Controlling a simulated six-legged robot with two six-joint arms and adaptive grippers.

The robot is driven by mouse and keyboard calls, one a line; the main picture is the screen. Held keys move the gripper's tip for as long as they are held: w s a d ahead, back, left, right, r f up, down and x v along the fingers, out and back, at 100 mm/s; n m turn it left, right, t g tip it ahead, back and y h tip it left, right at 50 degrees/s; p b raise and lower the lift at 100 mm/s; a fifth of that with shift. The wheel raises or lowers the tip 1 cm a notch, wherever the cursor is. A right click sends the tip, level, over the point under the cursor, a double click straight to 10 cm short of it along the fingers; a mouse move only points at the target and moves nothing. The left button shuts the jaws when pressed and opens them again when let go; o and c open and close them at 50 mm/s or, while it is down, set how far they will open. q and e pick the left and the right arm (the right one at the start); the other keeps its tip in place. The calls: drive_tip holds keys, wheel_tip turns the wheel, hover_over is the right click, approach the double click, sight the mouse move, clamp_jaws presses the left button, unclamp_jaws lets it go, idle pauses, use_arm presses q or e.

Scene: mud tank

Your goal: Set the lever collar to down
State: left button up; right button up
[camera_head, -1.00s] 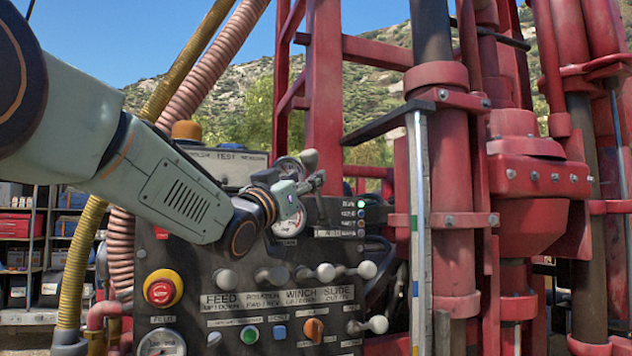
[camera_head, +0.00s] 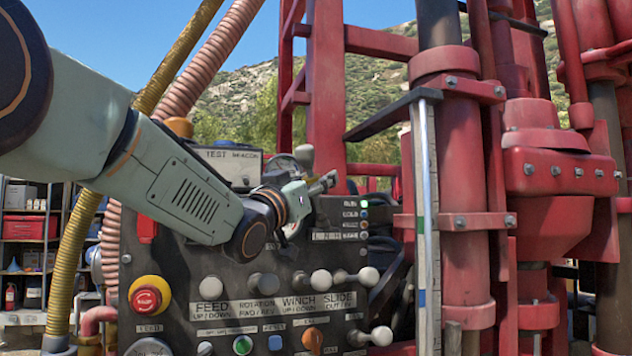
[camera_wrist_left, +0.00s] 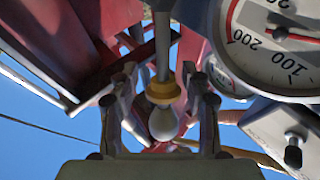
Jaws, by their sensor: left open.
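The lever collar (camera_wrist_left: 162,92) is a yellow ring on a grey lever shaft (camera_wrist_left: 162,45), just beside the lever's pale rounded knob (camera_wrist_left: 163,124) in the left wrist view. My left gripper (camera_wrist_left: 163,78) is open, with one finger on each side of the collar and knob. Gaps show on both sides, so it is apart from them. In the head view my left gripper (camera_head: 328,184) is above the control panel's knob row, and a grey rounded knob (camera_head: 304,156) shows just behind it. My right gripper is not in view.
The control panel (camera_head: 270,340) carries several ball-ended levers, a red stop button (camera_head: 146,299) and an orange switch (camera_head: 312,339). A large gauge (camera_wrist_left: 280,45) is close beside the left gripper. Red rig columns (camera_head: 460,190) stand to the right; hoses (camera_head: 85,240) run at left.

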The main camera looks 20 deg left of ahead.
use_arm(q)
drive_tip(key=shift+w+a+f, duration=0.1)
drive_tip(key=shift+w+a, duration=0.05)
drive_tip(key=shift+w, duration=0.1)
drive_tip(key=shift+c, duration=0.4)
drive_tip(key=shift+a, duration=0.15)
drive_tip(key=shift+c, duration=0.8)
drive_tip(key=shift+s, duration=0.1)
drive_tip(key=shift+c, duration=0.7)
drive_tip(key=shift+s+d+r, duration=0.2)
drive_tip(key=shift+s, duration=0.15)
drive_tip(key=c, duration=0.3)
drive_tip(key=shift+a, duration=0.15)
drive_tip(key=c, duration=0.3)
clamp_jaws()
